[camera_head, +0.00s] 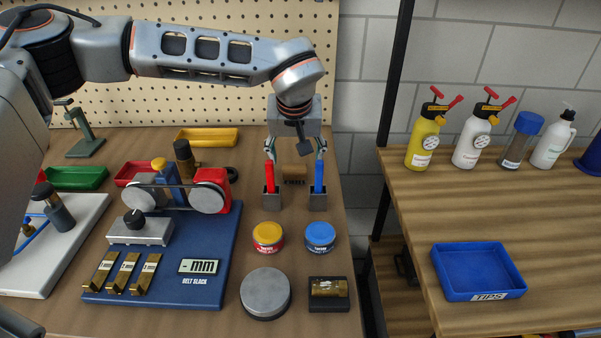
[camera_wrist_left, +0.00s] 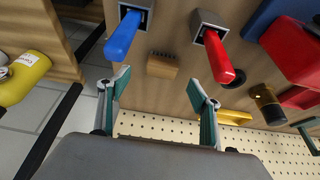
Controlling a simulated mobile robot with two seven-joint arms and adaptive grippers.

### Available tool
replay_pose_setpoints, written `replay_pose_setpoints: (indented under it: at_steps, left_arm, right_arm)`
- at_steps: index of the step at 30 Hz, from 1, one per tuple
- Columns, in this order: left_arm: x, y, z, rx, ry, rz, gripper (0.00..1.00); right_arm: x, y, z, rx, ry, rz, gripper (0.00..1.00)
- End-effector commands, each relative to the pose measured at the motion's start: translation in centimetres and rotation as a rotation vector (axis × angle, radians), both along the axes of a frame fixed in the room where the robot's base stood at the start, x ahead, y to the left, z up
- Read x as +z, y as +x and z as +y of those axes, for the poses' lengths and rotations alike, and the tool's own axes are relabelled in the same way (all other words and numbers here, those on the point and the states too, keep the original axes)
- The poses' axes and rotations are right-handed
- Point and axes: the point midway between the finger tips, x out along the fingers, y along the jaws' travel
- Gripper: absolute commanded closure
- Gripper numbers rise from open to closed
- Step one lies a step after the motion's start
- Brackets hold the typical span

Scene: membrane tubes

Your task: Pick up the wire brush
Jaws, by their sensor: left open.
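A small brown wooden block with a dark, bristle-like edge, which looks like the wire brush (camera_head: 294,172), lies on the workbench between a red handle (camera_head: 269,176) and a blue handle (camera_head: 319,175). Each handle stands in a grey square holder. My left gripper (camera_head: 295,150) is open and points down above the brush, its fingers apart on either side. In the left wrist view the brush (camera_wrist_left: 162,66) shows just beyond the open fingertips (camera_wrist_left: 158,84), apart from them. The gripper holds nothing. My right gripper is not seen.
Red (camera_head: 268,237) and blue (camera_head: 320,236) tins stand in front of the holders. A blue belt fixture (camera_head: 215,235) is to the left. A yellow tray (camera_head: 207,138) and pegboard (camera_head: 230,60) are behind. A side bench with bottles and a blue tray (camera_head: 440,276) stands right.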

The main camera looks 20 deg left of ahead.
Motion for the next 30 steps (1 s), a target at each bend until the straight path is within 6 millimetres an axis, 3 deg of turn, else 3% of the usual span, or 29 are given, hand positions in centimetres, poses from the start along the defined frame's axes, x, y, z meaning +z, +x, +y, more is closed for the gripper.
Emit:
replay_pose_setpoints:
  at_steps: [4,13,21,29,30]
  left_arm:
    - [-1.6,0.4,0.1,0.000,-0.001,0.006,0.36]
    - [-3.7,1.4,0.6,0.002,-0.001,0.005,0.36]
    - [-7.2,2.9,1.4,0.001,0.000,0.008,0.36]
    - [-7.4,3.2,1.5,0.000,-0.001,0.003,0.36]
    - [-7.4,3.2,1.5,0.000,-0.001,0.003,0.41]
  right_arm:
    - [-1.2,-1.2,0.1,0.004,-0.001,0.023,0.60]
    - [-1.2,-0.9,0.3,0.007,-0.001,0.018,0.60]
    - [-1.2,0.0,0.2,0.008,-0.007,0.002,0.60]
    - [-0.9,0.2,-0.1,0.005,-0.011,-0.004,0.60]
    - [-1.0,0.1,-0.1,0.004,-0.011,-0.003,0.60]
